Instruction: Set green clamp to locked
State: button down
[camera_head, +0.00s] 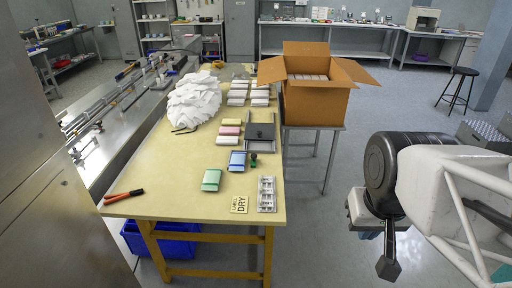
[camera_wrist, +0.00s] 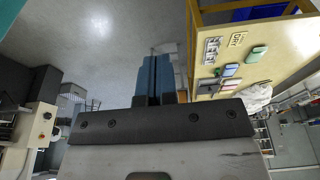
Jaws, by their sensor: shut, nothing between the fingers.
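I cannot make out a green clamp in either view. The long metal flow wrapper machine (camera_head: 120,100) runs along the left side of the table, with small dark fittings on it too small to tell apart. My gripper (camera_head: 388,268) hangs at the right of the head view, over the floor, well apart from the machine and the table. In the wrist view its fingers (camera_wrist: 153,78) are together, with nothing between them.
A yellow table (camera_head: 150,195) holds green packs (camera_head: 212,180), red-handled pliers (camera_head: 123,196), a white heap (camera_head: 195,100) and a label card (camera_head: 239,204). An open carton (camera_head: 316,104) stands behind on a grey stand. Floor between my arm and the table is clear.

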jog(key=c, duration=1.8)
grip_release()
